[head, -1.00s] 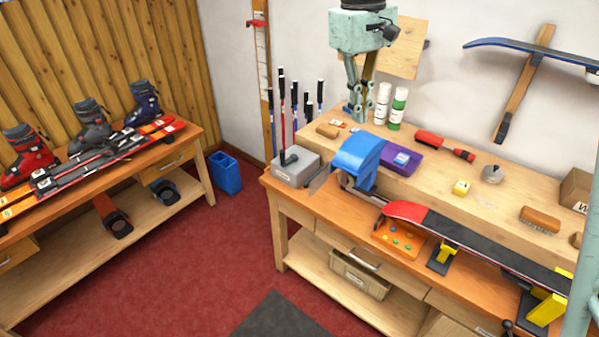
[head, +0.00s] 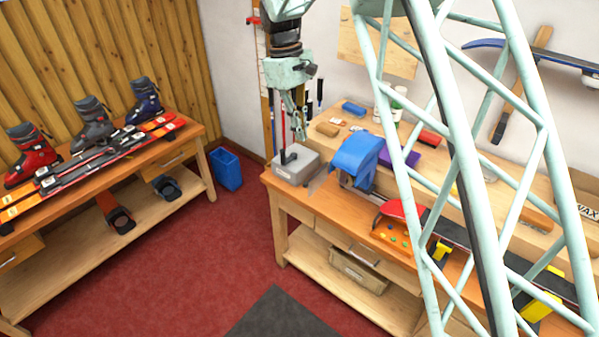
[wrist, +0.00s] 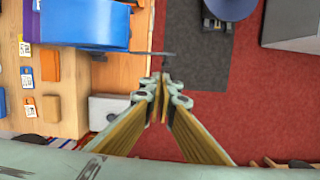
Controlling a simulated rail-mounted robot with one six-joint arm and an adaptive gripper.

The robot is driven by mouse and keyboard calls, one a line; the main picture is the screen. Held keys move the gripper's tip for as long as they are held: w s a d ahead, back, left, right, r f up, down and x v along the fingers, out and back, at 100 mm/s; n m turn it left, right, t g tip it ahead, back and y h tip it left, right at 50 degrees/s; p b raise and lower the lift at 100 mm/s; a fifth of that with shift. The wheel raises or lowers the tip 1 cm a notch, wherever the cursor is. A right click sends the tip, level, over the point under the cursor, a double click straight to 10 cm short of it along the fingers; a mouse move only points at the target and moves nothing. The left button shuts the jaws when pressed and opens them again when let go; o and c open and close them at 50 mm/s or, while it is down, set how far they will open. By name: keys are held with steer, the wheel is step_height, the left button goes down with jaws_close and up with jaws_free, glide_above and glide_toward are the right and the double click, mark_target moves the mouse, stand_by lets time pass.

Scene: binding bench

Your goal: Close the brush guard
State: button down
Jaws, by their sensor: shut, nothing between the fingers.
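The blue guard (head: 357,153) is a curved hood on a machine at the left end of the workbench. Its front edge stands clear of the grey parts (head: 352,183) below it. It shows at the top left of the wrist view (wrist: 85,18). My gripper (head: 299,136) is shut and empty, left of the guard and apart from it, above a grey box (head: 296,172). In the wrist view my fingertips (wrist: 164,80) are near a thin dark bar (wrist: 145,54) that juts out beside the guard; I cannot tell whether they touch it.
A red stick with a black end (head: 285,150) rises at the grey box. An orange tray (head: 392,237) and a red-tipped ski lie to the right. A blue bin (head: 226,169) stands on the red floor. My arm hides much of the bench.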

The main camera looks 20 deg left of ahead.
mark_target(315, 178)
steer(key=a+f+n+p, duration=0.1)
steer(key=a+f, duration=0.4)
steer(key=a, duration=0.1)
steer(key=shift+f, duration=0.4)
steer(key=shift+d+f, duration=0.1)
steer(key=s+d+f+p, duration=0.1)
steer(key=s+d+f, duration=0.1)
steer(key=d+f, duration=0.4)
step_height(315, 178, down, 4)
steer(key=shift+r+p, duration=0.1)
steer(key=shift+p, duration=0.2)
stand_by(0.5)
steer(key=shift+d+n, duration=0.25)
steer(key=shift+n, duration=0.05)
